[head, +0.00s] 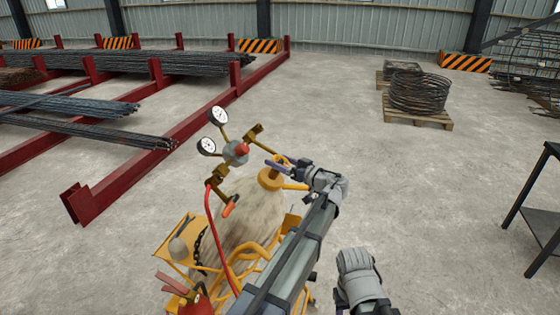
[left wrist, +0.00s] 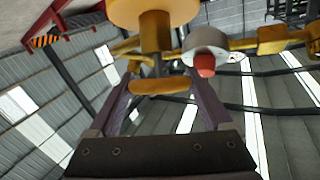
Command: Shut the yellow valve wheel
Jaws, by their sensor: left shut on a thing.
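The yellow valve wheel (head: 281,160) sits on top of the pale gas cylinder (head: 250,205) in the head view, largely covered by my gripper. In the left wrist view the wheel (left wrist: 162,87) shows edge-on, on a yellow stem below a round yellow collar (left wrist: 155,12). My left gripper (head: 280,161) is shut on the wheel. In the left wrist view its two dark fingers (left wrist: 160,82) lie on opposite sides of the rim.
The regulator (head: 236,152) with two round gauges (head: 218,115) stands left of the valve, close to my gripper. A red hose (head: 211,225) hangs down the cylinder. A yellow cart frame (head: 172,248) surrounds it. A dark table (head: 548,190) stands at right; the floor between is clear.

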